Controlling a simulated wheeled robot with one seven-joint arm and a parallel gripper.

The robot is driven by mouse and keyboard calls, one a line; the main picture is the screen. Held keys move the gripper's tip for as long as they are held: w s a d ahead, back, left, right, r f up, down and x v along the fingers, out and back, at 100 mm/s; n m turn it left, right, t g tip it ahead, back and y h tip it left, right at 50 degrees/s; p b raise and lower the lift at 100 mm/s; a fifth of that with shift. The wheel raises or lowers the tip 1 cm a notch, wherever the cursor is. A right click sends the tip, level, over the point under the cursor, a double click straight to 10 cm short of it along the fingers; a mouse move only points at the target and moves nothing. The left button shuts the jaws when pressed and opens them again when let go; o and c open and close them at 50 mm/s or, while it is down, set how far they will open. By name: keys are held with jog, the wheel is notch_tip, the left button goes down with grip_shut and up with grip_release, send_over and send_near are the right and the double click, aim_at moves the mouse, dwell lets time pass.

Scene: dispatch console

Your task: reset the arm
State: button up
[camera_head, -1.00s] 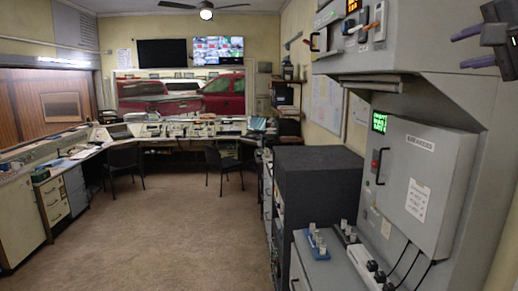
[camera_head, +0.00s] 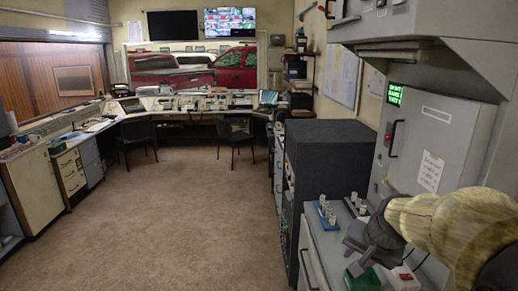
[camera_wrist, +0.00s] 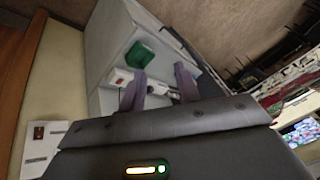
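My gripper (camera_head: 360,252) is at the lower right of the head view, over the low grey counter beside the grey wall cabinet (camera_head: 438,150). My beige arm reaches in from the right edge. In the wrist view, the two purple-grey fingers of my gripper (camera_wrist: 160,88) stand apart with a clear gap. I see nothing held between them. A green object (camera_wrist: 140,54) and a white box with a red spot (camera_wrist: 118,78) lie on the counter beyond the fingers. In the head view, the green object (camera_head: 362,280) is partly hidden by my gripper.
A blue rack with white-topped pieces (camera_head: 326,213) and a dark rack (camera_head: 356,205) stand on the counter. A tall dark cabinet (camera_head: 330,165) is to its left. The grey upper housing (camera_head: 430,35) overhangs the counter. The carpeted floor (camera_head: 190,215) is open, with two chairs farther back.

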jog(key=s+a+f+n+g, duration=0.1)
jog(key=s+a+f+n, duration=0.2)
jog(key=s+f, duration=0.3)
jog(key=s+a+f+n+g, duration=0.2)
jog(key=s+a+f, duration=0.3)
jog(key=f, duration=0.3)
jog(key=shift+s+n, duration=0.6)
jog(key=shift+n, duration=0.2)
jog(key=shift+f, duration=0.1)
jog(key=shift+s, duration=0.1)
jog(key=shift+d, duration=0.2)
